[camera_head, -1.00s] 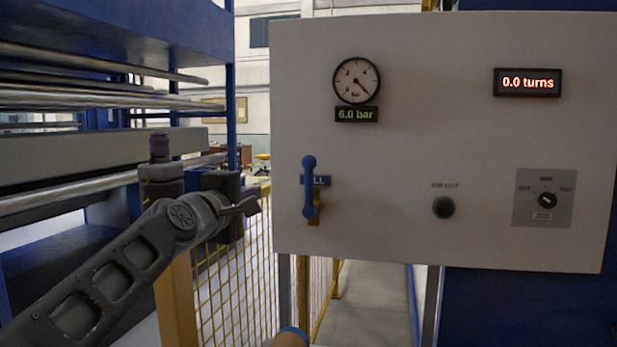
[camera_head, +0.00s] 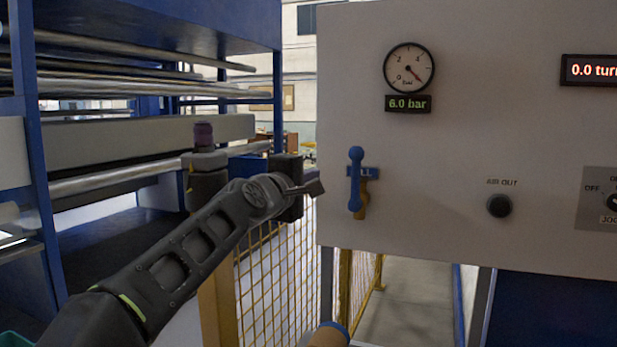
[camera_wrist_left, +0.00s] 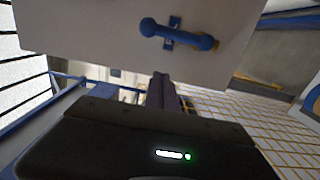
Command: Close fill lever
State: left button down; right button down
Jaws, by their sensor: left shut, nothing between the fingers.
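The blue fill lever (camera_head: 356,180) stands upright on the left part of the light grey panel, in front of a blue label ending in "LL" and a brass-coloured fitting. It also shows in the left wrist view (camera_wrist_left: 178,35), lying across the top of the picture. My left gripper (camera_head: 316,188) is shut and empty, just left of the panel's edge, its tip pointing at the lever with a gap between them. In the left wrist view its dark fingers (camera_wrist_left: 165,88) show below the lever. My right gripper is not in view.
The panel (camera_head: 450,160) also carries a pressure gauge (camera_head: 409,68), a "6.0 bar" display (camera_head: 408,104), a black AIR OUT knob (camera_head: 499,206) and a "0.0" turns display (camera_head: 592,70). A yellow mesh fence (camera_head: 270,280) stands below. Blue-framed machinery with rollers fills the left.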

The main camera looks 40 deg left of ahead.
aim_at(356, 179)
pick_arm(q)
jog(key=w+d+p, duration=0.1)
jog(key=w+p, duration=0.4)
jog(key=w, duration=0.3)
jog(key=shift+d+p, duration=0.35)
jog(key=shift+w, duration=0.15)
